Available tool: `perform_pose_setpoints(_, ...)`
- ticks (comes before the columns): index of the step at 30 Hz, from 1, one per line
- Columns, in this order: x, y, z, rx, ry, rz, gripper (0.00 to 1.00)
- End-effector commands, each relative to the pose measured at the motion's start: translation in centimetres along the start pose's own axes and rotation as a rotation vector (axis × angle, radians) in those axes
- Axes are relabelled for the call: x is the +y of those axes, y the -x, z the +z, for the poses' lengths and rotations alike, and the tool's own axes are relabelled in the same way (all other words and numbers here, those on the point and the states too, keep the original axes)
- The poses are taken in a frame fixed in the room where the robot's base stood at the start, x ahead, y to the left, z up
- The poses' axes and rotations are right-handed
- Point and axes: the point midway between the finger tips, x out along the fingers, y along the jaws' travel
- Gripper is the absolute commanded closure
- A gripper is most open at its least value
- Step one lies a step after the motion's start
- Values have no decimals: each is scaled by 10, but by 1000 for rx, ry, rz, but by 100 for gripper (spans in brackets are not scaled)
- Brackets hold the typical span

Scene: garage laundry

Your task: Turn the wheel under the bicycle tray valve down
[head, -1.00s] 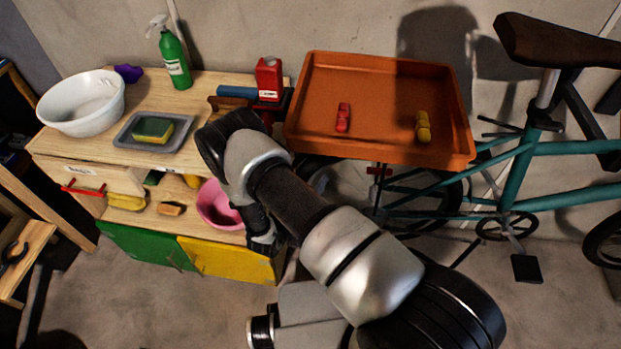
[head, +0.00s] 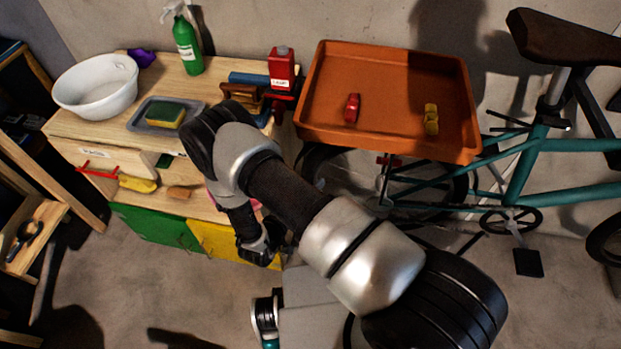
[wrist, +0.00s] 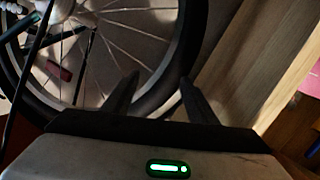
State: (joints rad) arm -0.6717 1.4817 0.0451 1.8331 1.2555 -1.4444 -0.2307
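The orange tray (head: 385,143) stands level over the rear of the teal bicycle (head: 520,165). Under its front edge a small red part (head: 389,161), perhaps the valve wheel, is partly hidden by the tray. A dull red piece (wrist: 58,70) shows at the upper left in the wrist view, in front of the spokes; I cannot tell whether it is the same part. My gripper (wrist: 158,92) has its two fingers apart with nothing between them, and the bicycle tyre shows beyond them. In the head view my gripper (head: 262,250) hangs low before the workbench, left of the tray.
A red toy (head: 352,108) and a yellow toy (head: 431,119) lie in the tray. The workbench (head: 100,125) at left holds a white basin (head: 97,88), a green spray bottle (head: 187,45) and a red bottle (head: 281,68). A wooden panel (wrist: 235,65) stands close right of my fingers.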

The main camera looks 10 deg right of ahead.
Motion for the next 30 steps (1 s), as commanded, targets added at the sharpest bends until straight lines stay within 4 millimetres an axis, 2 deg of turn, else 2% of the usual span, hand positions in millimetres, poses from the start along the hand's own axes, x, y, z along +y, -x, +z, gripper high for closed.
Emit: perform_pose_setpoints(30,5,68,-6,7,-7,2,48)
